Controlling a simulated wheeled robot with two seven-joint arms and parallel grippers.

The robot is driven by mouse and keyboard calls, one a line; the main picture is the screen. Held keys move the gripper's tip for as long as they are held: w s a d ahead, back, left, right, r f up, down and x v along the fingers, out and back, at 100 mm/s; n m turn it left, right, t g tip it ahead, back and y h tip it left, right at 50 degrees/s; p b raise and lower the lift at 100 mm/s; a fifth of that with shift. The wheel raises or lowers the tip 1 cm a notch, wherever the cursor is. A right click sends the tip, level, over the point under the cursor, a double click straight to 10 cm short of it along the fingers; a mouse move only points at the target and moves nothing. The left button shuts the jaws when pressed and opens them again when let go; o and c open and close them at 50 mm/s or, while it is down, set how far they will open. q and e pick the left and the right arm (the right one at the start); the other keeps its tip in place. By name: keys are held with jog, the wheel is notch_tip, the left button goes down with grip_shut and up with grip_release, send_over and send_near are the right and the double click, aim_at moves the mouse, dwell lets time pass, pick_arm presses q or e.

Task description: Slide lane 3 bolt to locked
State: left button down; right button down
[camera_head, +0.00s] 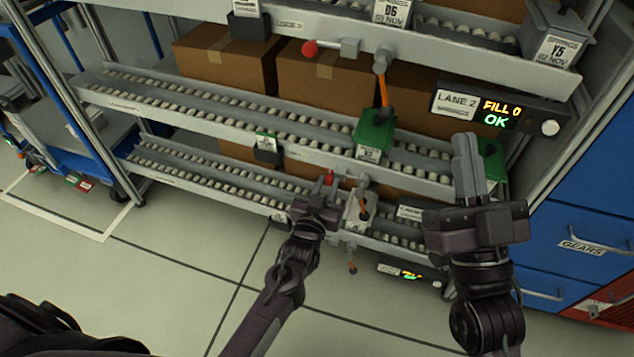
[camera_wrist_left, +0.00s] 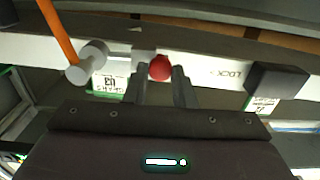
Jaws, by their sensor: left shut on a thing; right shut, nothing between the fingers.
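My left gripper (camera_head: 322,190) is shut on this knob; in the left wrist view the knob (camera_wrist_left: 160,68) shows between the two fingertips. A grey rod runs from it to a grey round post (camera_wrist_left: 87,62) with an orange rod (camera_wrist_left: 58,30). Lettering that looks like "LOCK" (camera_wrist_left: 228,74) is on the rail on the other side of the knob. My right gripper (camera_head: 468,160) is shut and empty, raised in front of the rack's right side.
A similar red knob (camera_head: 310,48) is on the upper rail. A black block (camera_wrist_left: 277,80) is on the rail beyond the lettering. Blue drawers (camera_head: 580,235) stand right.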

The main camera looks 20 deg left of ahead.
aim_at(331, 182)
pick_arm(q)
jog(key=shift+d, duration=0.3)
jog(key=c, duration=1.2)
grip_release()
jog(key=shift+s, duration=0.25)
jog(key=s+p, duration=0.1)
jog(key=s, duration=0.2)
jog(key=shift+s+a, duration=0.1)
jog(key=shift+s, duration=0.05)
jog(key=s+p, duration=0.1)
jog(key=s, duration=0.3)
pick_arm(e)
notch_tip(331, 182, down, 16)
jog(key=w+a+g+h, duration=0.1)
jog(key=g+h, duration=0.2)
jog(key=g, duration=0.5)
jog(key=shift+w+a+f, duration=0.15)
jog(key=shift+w+a, duration=0.1)
jog(key=shift+a, duration=0.1)
